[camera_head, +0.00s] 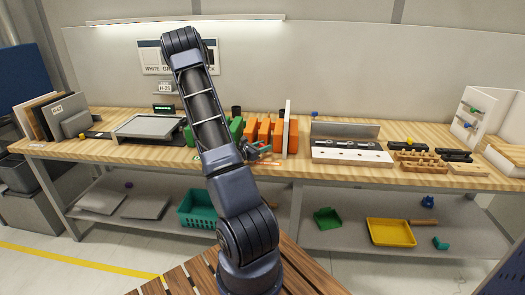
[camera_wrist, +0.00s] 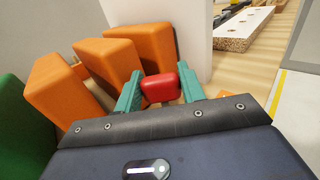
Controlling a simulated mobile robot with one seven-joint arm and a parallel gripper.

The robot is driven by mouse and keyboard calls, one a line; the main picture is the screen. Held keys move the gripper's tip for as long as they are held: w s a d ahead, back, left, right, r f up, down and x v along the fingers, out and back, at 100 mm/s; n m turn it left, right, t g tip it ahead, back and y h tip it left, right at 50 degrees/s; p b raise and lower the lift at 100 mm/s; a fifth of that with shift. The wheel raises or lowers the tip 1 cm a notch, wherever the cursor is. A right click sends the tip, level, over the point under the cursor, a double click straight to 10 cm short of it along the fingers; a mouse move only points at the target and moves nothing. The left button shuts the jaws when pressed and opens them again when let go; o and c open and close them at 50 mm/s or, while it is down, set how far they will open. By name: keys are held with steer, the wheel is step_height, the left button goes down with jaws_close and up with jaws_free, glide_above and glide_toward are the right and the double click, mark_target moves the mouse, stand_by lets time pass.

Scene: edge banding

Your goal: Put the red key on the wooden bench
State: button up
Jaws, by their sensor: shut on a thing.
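The red key (camera_wrist: 160,88) shows in the wrist view as a red rounded block between the two teal fingers of my gripper (camera_wrist: 160,92). My gripper is shut on it, with a finger against each side. In the head view my gripper (camera_head: 259,151) hangs at the front of the long workbench, just before the orange blocks; the key is too small to make out there. The workbench has a light wooden top (camera_head: 345,171). A slatted brown wooden surface (camera_head: 172,283) lies at the bottom of the head view, around the foot of my arm.
Orange blocks (camera_wrist: 55,90), a green block (camera_wrist: 12,125) and a white upright panel (camera_head: 288,128) stand close to my gripper. A metal fixture (camera_head: 350,153) and wooden racks (camera_head: 418,163) are to the right. The lower shelf holds a green basket (camera_head: 198,211) and a yellow tray (camera_head: 390,233).

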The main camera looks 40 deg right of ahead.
mark_target(263, 144)
step_height(263, 144, up, 18)
stand_by(0.6)
steer(key=w+a+f+n+t+y, duration=0.25)
steer(key=w+a+t, duration=0.25)
steer(key=w+a, duration=0.3)
steer(key=w+a+f+n+t+y, duration=0.2)
steer(key=w+a+f+n+t, duration=0.2)
steer(key=w+a, duration=0.45)
steer(key=w+a+f+n+t+y, duration=0.3)
steer(key=w+a+f+n+t, duration=0.15)
steer(key=w+a, duration=0.35)
steer(key=w+a+f+n+t+y, duration=0.1)
steer(key=a, duration=0.3)
steer(key=w+a+f+n+t+y, duration=0.1)
steer(key=a+f+y, duration=0.1)
steer(key=a, duration=0.3)
steer(key=w+a+f+n+t+y, duration=0.1)
steer(key=a+f+y, duration=0.1)
steer(key=a, duration=0.3)
steer(key=shift+a+f+n+t, duration=0.1)
steer(key=shift+a+n+t, duration=0.05)
steer(key=shift+n+t, duration=0.2)
